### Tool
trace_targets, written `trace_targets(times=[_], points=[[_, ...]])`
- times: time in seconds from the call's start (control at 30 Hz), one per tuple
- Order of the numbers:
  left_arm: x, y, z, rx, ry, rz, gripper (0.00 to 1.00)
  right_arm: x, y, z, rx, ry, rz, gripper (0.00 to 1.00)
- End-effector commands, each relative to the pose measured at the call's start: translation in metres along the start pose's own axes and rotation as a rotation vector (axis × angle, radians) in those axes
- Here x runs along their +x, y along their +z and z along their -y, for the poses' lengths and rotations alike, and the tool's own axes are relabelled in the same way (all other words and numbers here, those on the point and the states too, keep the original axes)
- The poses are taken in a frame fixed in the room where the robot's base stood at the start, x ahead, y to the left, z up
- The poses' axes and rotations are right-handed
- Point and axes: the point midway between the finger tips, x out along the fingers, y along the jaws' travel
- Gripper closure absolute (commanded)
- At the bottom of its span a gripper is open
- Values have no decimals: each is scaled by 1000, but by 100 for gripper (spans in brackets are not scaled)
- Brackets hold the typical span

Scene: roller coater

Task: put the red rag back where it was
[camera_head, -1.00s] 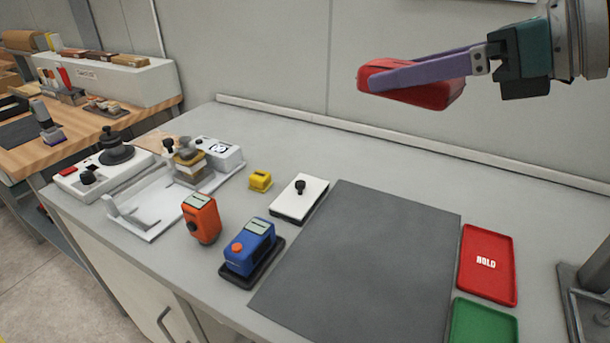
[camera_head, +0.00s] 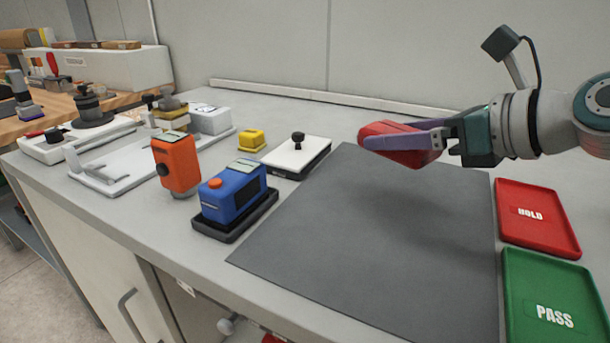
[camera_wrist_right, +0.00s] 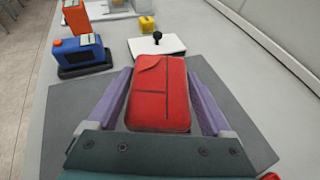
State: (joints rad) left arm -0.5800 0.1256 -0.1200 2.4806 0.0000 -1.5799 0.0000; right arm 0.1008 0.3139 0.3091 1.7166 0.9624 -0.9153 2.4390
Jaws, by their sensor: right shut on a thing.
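The red rag (camera_head: 399,149) is a folded red bundle between the purple fingers of my right gripper (camera_head: 405,141). The gripper is shut on it and holds it over the far part of the dark grey mat (camera_head: 370,250). In the right wrist view the rag (camera_wrist_right: 159,92) lies between both fingers (camera_wrist_right: 160,100), with the mat behind it. I cannot tell exactly how high above the mat it is. My left gripper is in neither view.
A red HOLD tray (camera_head: 537,240) and a green PASS tray (camera_head: 575,325) lie right of the mat. Left of it are a white plate with a black knob (camera_head: 296,158), a blue device (camera_head: 232,193), an orange device (camera_head: 176,160) and a yellow block (camera_head: 251,140). The mat is otherwise clear.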

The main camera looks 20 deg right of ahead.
Motion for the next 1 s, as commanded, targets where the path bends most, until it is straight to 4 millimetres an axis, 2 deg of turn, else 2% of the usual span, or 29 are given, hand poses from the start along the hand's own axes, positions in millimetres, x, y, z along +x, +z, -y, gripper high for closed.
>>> trace_targets(times=[0.03,0.1,0.37,0.6,0.97,1.0], points=[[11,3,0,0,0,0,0,8,-19,0,3,0,-3,79],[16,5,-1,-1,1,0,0,13,-31,0,2,1,-2,79],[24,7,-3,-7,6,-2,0,21,-50,-1,0,1,0,79],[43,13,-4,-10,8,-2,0,35,-84,-1,1,1,0,79],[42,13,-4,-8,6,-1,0,36,-86,-1,1,1,1,79],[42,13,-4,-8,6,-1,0,36,-85,-1,0,1,1,13]])
